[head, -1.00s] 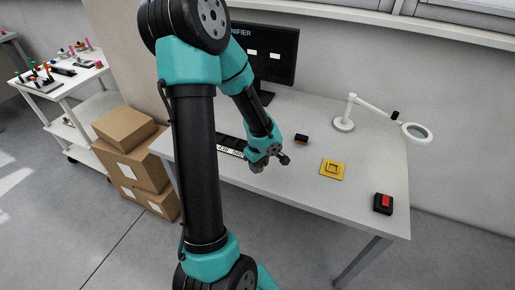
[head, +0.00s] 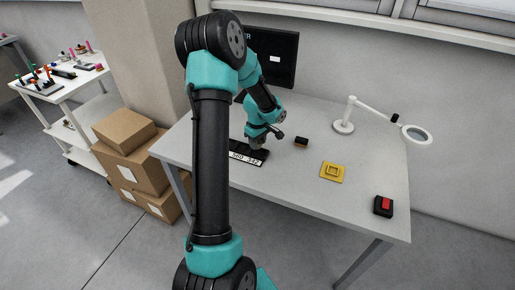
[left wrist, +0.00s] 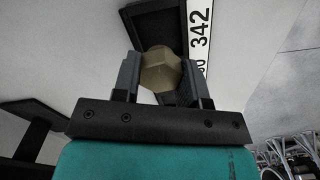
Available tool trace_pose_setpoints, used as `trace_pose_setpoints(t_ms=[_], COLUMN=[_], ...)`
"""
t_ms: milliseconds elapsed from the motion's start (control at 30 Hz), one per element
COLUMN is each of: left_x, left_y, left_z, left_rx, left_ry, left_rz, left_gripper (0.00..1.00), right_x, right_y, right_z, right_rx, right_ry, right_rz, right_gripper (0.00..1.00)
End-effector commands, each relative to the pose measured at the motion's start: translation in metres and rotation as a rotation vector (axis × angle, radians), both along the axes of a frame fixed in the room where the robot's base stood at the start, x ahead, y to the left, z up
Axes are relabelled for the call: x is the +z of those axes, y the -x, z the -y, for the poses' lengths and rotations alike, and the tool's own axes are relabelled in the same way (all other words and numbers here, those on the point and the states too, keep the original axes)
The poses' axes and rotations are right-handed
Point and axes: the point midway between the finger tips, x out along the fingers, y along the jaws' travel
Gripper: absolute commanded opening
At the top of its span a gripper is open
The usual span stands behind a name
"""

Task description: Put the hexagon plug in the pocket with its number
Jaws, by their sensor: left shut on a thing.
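My left gripper (head: 262,143) is over the right end of a black rack (head: 237,147) on the table. In the left wrist view, the gripper (left wrist: 163,78) is shut on a dull tan hexagon plug (left wrist: 161,70), held between its two fingers. The rack's dark body (left wrist: 165,22) lies just beyond the plug. A white number strip (left wrist: 200,30) runs along the rack's edge; "342" is readable beside the plug. In the head view the strip (head: 246,158) shows "580" and "342". The arm hides the rack's left part, and I cannot see the pocket openings clearly. My right gripper is not in view.
A small black and orange block (head: 301,141), a yellow square piece (head: 332,172) and a red-topped black box (head: 383,206) stand to the right. A magnifier lamp (head: 345,126) and a monitor (head: 280,62) are behind. The table (head: 300,190) is clear in front.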

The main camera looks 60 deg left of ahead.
Motion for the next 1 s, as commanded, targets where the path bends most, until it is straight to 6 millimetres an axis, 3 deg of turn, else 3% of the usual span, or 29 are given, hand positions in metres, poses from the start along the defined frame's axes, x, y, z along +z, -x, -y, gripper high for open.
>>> trace_pose_setpoints(t_ms=[167,500,900,933,1000], left_x=[-0.001,-0.035,-0.038,-0.038,-0.038], left_y=[0.000,0.000,0.000,0.000,0.000], left_z=[0.000,0.000,0.000,0.000,0.000], left_rx=[0.000,0.000,0.001,0.001,0.001], left_ry=[0.000,0.000,0.000,0.000,0.000], left_rz=[0.000,0.000,0.000,0.000,0.000], left_gripper=[0.10,0.10,0.10,0.41,0.48], right_x=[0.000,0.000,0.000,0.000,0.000], right_y=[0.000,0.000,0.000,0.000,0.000], right_z=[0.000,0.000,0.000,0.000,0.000], right_rx=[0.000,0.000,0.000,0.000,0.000], right_ry=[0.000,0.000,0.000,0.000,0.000], right_rz=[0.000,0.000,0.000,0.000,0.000], right_gripper=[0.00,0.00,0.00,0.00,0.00])
